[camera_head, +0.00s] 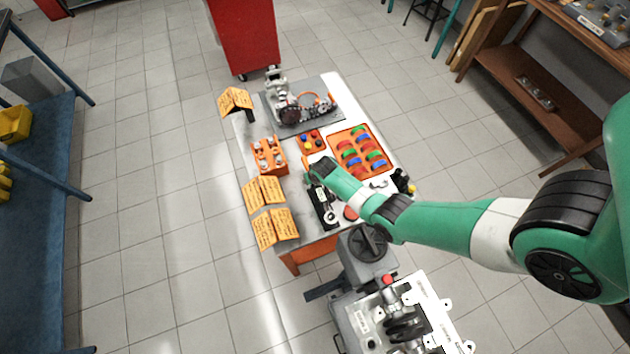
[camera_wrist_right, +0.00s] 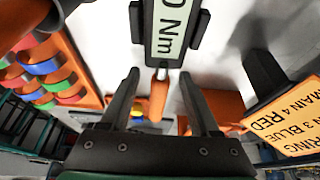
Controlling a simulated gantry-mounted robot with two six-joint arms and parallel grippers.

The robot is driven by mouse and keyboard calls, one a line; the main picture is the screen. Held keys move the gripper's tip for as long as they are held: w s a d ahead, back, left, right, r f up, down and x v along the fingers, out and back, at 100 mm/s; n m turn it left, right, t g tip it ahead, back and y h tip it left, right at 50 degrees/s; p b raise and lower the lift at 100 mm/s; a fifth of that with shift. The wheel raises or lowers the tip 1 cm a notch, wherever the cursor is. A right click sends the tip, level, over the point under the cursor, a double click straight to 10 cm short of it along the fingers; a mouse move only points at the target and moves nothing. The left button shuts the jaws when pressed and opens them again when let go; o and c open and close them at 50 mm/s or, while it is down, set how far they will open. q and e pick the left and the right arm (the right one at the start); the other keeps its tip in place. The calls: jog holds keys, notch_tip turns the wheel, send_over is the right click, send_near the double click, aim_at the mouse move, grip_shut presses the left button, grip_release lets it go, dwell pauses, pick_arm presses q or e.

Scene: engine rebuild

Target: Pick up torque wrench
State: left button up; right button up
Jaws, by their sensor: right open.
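The torque wrench (camera_head: 323,208) lies on the table in the head view, with a dark body and a pale label; my right arm partly covers it. In the right wrist view, its label plate (camera_wrist_right: 172,28) reads "0 Nm", and its orange handle (camera_wrist_right: 158,98) points toward my gripper. My right gripper (camera_wrist_right: 161,82) is open, with one finger on each side of the handle, apart from it. In the head view, my right gripper (camera_head: 311,172) is small and mostly hidden by its own wrist. My left gripper is not in view.
An orange tray (camera_head: 379,144) of coloured bearing shells lies right of the gripper. An orange block (camera_head: 268,156) and yellow instruction cards (camera_head: 264,190) lie to its left. An engine part on a grey mat (camera_head: 331,91) is at the far end. An engine block (camera_head: 405,325) stands nearest.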

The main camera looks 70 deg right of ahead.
jog(key=shift+w+d+f, duration=0.15)
jog(key=shift+w+f, duration=0.05)
jog(key=shift+f, duration=0.2)
grip_shut()
dwell(1.1)
